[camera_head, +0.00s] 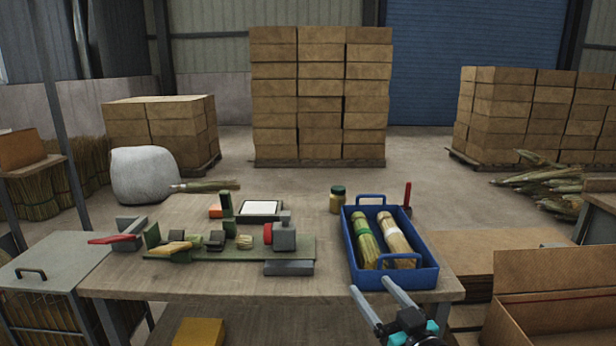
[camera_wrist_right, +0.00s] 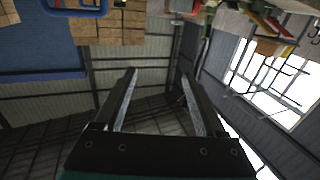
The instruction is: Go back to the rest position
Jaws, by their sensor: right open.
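My right gripper (camera_head: 376,300) is at the lower right of the head view, at the front edge of the table near the blue tray. Its two long fingers are apart with nothing between them. In the right wrist view the fingers (camera_wrist_right: 158,95) are spread and empty, against the roof and walls. My left gripper is in neither view. The blue tray (camera_head: 432,274) stands on the right of the table (camera_head: 190,287) and holds two bundles, one with a green band (camera_head: 364,241) and one with a pale band (camera_head: 398,241).
A green winding fixture (camera_head: 300,247) lies mid-table, with a red-handled tool (camera_head: 112,239) to its left. A jar (camera_head: 337,200) and a white pad (camera_head: 262,208) stand behind. An open cardboard box (camera_head: 555,295) is at right, a lidded cage (camera_head: 55,262) at left.

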